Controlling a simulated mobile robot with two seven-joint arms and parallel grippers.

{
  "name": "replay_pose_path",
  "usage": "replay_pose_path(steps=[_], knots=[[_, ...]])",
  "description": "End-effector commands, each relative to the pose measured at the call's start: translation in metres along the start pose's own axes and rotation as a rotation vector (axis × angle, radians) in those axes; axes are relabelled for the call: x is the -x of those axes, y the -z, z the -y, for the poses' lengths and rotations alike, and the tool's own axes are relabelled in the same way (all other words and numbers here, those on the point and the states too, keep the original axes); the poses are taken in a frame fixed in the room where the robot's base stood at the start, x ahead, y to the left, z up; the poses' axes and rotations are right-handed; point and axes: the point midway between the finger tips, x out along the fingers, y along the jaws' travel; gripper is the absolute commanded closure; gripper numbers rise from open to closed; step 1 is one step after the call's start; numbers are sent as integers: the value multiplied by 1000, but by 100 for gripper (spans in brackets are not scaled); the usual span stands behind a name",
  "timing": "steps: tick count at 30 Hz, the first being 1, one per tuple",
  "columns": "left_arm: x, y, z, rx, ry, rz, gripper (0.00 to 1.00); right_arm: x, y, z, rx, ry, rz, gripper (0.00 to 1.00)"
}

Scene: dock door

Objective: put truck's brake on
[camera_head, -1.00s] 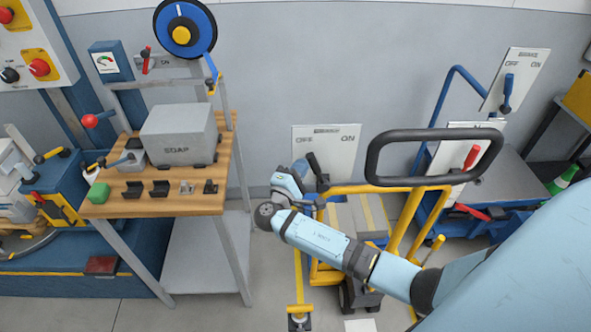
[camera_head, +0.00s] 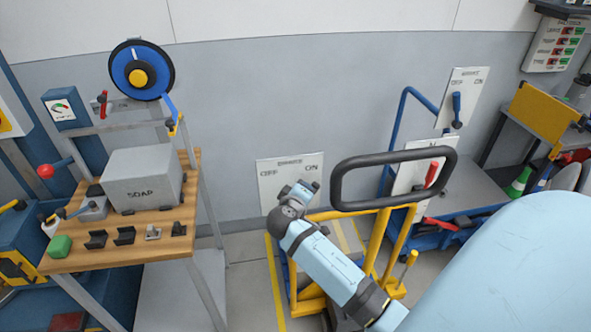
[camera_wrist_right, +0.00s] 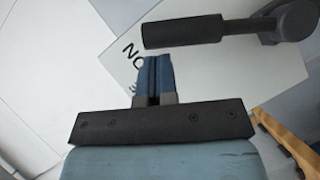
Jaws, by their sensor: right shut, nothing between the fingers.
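The yellow truck (camera_head: 383,235) stands on the floor in the middle of the head view, with a black loop handle (camera_head: 337,182). A white brake panel (camera_head: 272,172) with OFF at left and ON at right stands behind it. My right gripper (camera_head: 304,189) is in front of this panel and hides the lever there. In the right wrist view the black brake lever (camera_wrist_right: 185,32) lies sideways, its free end near the panel letters. My right gripper (camera_wrist_right: 154,72) is shut and empty there, just below the lever with a small gap. My left gripper is not in view.
A wooden-topped table (camera_head: 85,256) with a grey SOAP box (camera_head: 143,178) and small clips stands at left. A second panel (camera_head: 463,95) with OFF and ON and a blue lever is at right, above a blue cart (camera_head: 431,238). A green cone (camera_head: 520,181) is farther right.

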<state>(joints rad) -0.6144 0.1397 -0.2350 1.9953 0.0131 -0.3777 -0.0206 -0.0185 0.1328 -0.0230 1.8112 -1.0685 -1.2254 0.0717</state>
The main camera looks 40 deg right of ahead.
Motion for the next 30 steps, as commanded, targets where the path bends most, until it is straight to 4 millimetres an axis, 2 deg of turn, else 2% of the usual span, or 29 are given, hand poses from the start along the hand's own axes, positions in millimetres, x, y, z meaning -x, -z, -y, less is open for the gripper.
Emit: replay_pose_path(steps=[12, 30], knots=[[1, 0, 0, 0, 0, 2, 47, -7, -10, -2, -76, 51, 1, 100], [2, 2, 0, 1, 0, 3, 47, -9, -8, -5, -75, 51, 3, 100]])
